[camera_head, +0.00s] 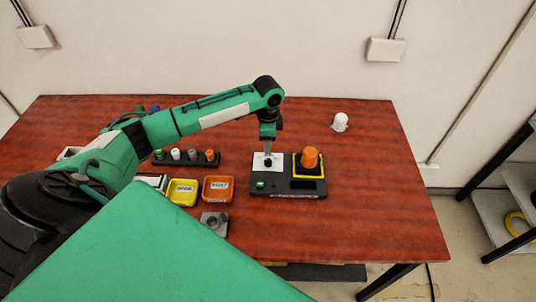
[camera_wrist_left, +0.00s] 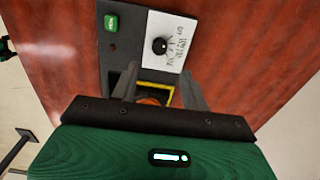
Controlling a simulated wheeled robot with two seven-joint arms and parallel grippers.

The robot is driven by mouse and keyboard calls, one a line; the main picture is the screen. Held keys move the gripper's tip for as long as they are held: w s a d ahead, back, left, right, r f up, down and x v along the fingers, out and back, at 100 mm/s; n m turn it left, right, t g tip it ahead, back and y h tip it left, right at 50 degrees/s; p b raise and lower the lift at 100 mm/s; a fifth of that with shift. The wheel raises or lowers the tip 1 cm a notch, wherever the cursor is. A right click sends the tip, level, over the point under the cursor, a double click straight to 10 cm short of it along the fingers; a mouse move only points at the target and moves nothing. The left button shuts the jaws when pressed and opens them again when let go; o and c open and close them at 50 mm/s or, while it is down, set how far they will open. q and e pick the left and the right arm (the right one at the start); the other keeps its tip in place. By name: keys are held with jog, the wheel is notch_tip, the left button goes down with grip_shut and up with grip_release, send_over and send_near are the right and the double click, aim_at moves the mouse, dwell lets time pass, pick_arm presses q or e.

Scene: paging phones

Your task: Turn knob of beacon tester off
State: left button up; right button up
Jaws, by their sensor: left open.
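The beacon tester (camera_head: 285,188) is a dark box on the red-brown table. Its white dial plate (camera_head: 274,157) carries a small black knob (camera_wrist_left: 159,46), which shows clearly in the left wrist view with markings around it. An orange beacon (camera_head: 309,157) sits in a yellow-rimmed square on the tester's right part. My left gripper (camera_head: 268,150) is over the dial plate and hides part of it. In the wrist view its two fingers (camera_wrist_left: 159,88) are apart, with the knob ahead of them and nothing held. The gap between fingers and knob is hard to judge. My right gripper is not seen.
A green button (camera_wrist_left: 111,22) is on the tester near the dial. A yellow tray (camera_head: 183,203) and an orange tray (camera_head: 217,199) stand left of it, with a rack of small coloured caps (camera_head: 187,165) behind. A white beacon (camera_head: 340,121) stands at the back right. The table's right side is clear.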

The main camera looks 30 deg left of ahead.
pick_arm(q)
jog(key=shift+r+b, duration=0.4)
jog(key=shift+r, duration=1.95)
jog(key=shift+f, duration=0.1)
